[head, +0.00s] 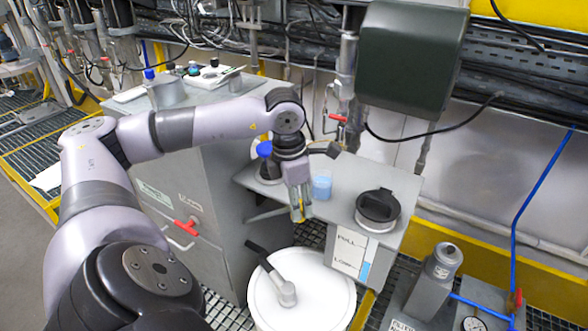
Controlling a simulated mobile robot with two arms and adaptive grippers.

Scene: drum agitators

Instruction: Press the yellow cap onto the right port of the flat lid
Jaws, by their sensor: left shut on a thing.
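My left gripper (297,208) points down above the gap between the grey shelf and the white drum. It is shut on a small yellow piece, the yellow cap (296,215), which is mostly hidden by the fingers. The cap is held in the air, apart from any port. A white round drum top (325,305) lies below, flat, with a grey fitting and black handle (284,290) on it. I cannot tell whether it is the flat lid, and no separate right port can be made out. My right gripper is not in view.
The grey shelf (342,205) beside the gripper holds a clear cup with blue contents (322,186), a blue-capped dark bottle (265,150) and a black-lidded pot (378,207). A grey cabinet (205,210) stands left. A dark green box (410,55) hangs above the shelf.

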